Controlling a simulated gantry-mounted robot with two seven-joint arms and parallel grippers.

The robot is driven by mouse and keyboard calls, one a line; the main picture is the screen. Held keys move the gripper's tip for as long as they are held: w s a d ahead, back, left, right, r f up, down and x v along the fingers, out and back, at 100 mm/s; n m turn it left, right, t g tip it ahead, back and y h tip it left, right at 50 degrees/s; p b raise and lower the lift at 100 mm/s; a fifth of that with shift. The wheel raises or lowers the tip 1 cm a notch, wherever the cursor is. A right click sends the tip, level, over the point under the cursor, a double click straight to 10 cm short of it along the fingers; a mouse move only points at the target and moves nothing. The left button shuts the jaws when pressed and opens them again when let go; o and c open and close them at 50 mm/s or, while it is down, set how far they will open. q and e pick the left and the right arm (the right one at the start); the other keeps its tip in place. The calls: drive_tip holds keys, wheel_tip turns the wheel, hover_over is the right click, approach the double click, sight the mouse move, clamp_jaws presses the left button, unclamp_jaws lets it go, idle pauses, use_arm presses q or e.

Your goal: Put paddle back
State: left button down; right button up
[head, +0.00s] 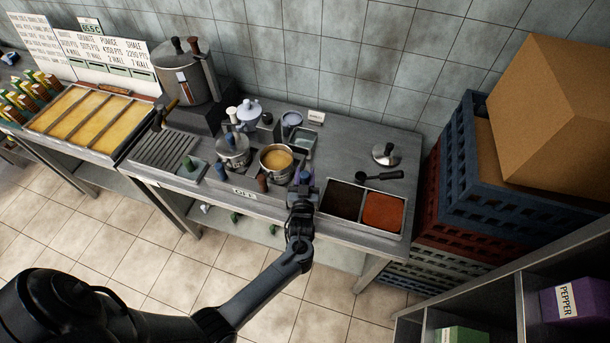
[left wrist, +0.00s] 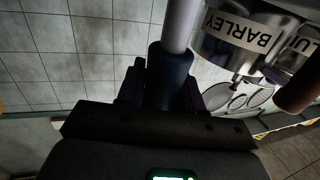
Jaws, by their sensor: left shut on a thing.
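My left gripper (head: 303,190) is at the counter's front edge, just in front of the burners and left of the two food bins. In the left wrist view it is shut on the dark blue handle (left wrist: 168,72) of a tool with a grey shaft (left wrist: 182,25), which looks like the paddle. The tool's far end is out of that view, and the gripper mostly hides it in the head view. A metal pot labelled BARLEY (left wrist: 240,38) is beside the shaft in the wrist view. My right gripper is in neither view.
On the counter stand an open pot of yellow-orange food (head: 277,160), a lidded pot (head: 233,148) and a tall pot (head: 188,78). A dark bin (head: 343,200) and a red-orange bin (head: 383,211) are at right. Stacked crates (head: 500,190) stand beyond.

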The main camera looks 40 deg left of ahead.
use_arm(q)
drive_tip(key=shift+f+b, duration=0.45)
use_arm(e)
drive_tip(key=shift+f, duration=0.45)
use_arm(q)
drive_tip(key=c, duration=0.7)
unclamp_jaws()
drive_tip(key=shift+o, duration=0.2)
drive_tip(key=shift+f, duration=0.1)
